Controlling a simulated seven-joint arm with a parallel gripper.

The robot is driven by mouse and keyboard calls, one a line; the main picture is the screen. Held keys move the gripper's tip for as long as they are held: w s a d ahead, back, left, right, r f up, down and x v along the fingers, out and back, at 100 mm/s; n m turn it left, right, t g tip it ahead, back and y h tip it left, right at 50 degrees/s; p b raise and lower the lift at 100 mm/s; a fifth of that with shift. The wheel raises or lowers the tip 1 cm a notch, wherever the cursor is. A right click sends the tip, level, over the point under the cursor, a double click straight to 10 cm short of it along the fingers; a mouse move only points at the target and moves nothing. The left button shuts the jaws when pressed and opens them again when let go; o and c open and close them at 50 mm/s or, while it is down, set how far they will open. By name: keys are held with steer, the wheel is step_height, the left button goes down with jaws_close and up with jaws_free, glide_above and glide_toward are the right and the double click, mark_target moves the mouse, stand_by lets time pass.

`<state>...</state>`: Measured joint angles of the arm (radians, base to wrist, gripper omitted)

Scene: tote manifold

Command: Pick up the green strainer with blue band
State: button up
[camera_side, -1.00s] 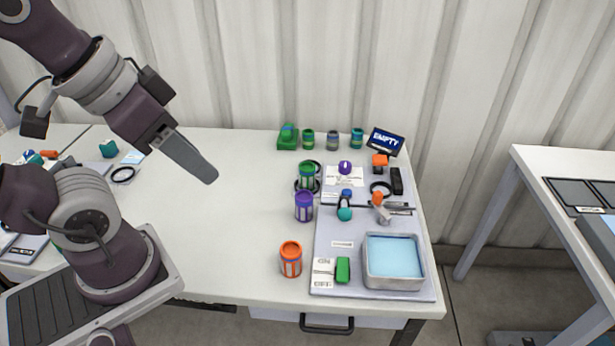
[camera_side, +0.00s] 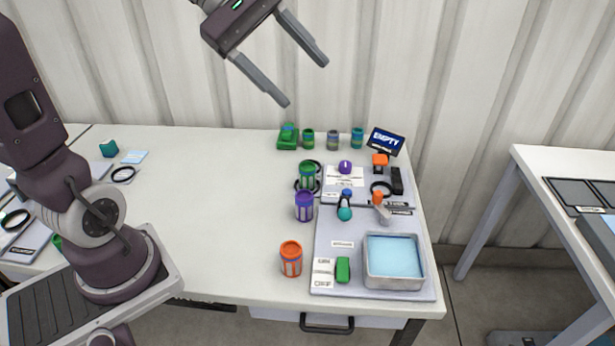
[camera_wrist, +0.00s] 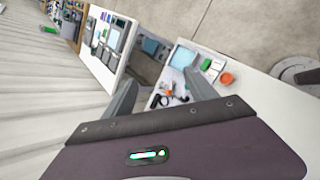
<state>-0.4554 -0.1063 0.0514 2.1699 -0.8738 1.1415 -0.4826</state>
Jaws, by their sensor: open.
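A green slotted cylinder (camera_side: 307,174), which looks like the green strainer, stands upright on the table left of the grey board in the side view. Its band is too small to tell the colour surely. A smaller green jar (camera_side: 308,139) with a darker band stands behind it in the back row. My gripper (camera_side: 306,83) is open and empty, high above the back of the table, well apart from both. In the wrist view my gripper (camera_wrist: 160,80) shows its spread fingers with nothing between them. I cannot make out the green strainer there.
A purple cylinder (camera_side: 304,206) and an orange cylinder (camera_side: 291,258) stand in front of the green one. The grey board (camera_side: 330,227) holds a water-filled tray (camera_side: 394,285) and small parts. A sign (camera_side: 386,141) stands at back right. The table's left middle is clear.

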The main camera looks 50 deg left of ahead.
steer(key=w+a+f+n+t, duration=0.1)
steer(key=w+a+n+t, duration=0.2)
steer(key=w+a+n, duration=0.35)
steer(key=w+a+f+n+t, duration=0.1)
steer(key=w+a+n+t, duration=0.25)
steer(key=a+n, duration=0.55)
steer(key=m, duration=0.2)
glide_toward(310, 175)
steer(key=w, duration=0.1)
steer(key=w+f, duration=0.1)
steer(key=w, duration=0.1)
steer(key=shift+w+d+f+n+y, duration=0.1)
steer(key=shift+w+f+n+y, duration=0.05)
steer(key=shift+w+n+y, duration=0.15)
steer(key=x, duration=0.2)
steer(key=f+x, duration=0.1)
steer(key=x, duration=0.4)
steer(key=shift+f, duration=0.3)
jaws_close()
steer(key=shift+r, duration=0.1)
